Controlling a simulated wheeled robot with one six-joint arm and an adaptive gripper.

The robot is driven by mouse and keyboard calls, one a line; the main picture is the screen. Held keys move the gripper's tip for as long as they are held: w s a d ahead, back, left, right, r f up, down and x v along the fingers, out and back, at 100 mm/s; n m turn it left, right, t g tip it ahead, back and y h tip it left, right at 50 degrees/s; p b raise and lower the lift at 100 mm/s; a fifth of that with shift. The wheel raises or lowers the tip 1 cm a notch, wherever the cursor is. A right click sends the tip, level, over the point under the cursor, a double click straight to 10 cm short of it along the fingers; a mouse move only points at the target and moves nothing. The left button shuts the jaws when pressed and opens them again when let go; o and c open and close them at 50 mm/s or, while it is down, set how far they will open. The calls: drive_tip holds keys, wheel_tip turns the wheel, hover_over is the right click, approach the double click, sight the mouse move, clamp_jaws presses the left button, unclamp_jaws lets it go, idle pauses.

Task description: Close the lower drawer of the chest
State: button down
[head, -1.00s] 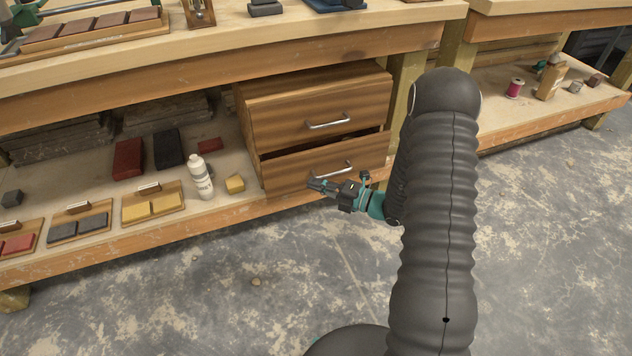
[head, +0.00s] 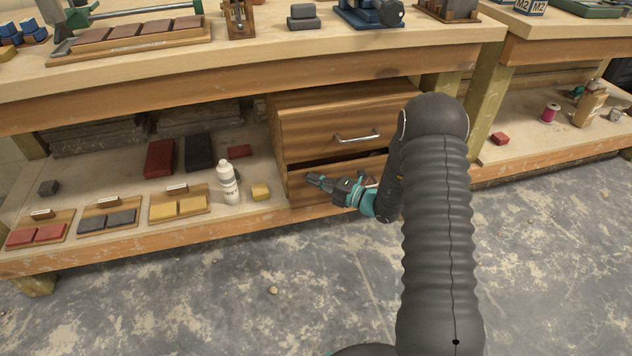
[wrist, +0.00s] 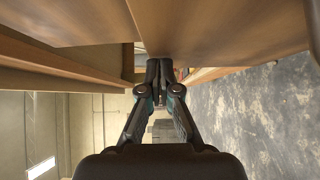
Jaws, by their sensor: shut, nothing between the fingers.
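The wooden chest (head: 345,97) stands on the lower shelf of the bench. Its upper drawer (head: 310,135), with a metal bar handle (head: 357,137), looks shut. The lower drawer (head: 305,194) stands out a little, with a dark gap above its front. Its handle is mostly hidden by my gripper and arm. My gripper (head: 314,180) is shut and empty, in front of the lower drawer's face; I cannot tell whether it touches. In the wrist view, the shut fingers (wrist: 159,68) lie beside a large wooden front, seemingly the lower drawer (wrist: 225,30).
Trays with red, dark and yellow blocks line the shelf further left. A bench post (head: 490,105) is on the right.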

drive_tip(key=shift+w+a, duration=0.15)
drive_tip(key=shift+w, duration=0.45)
drive_tip(key=shift+w+a, duration=0.15)
drive_tip(key=shift+w, duration=0.45)
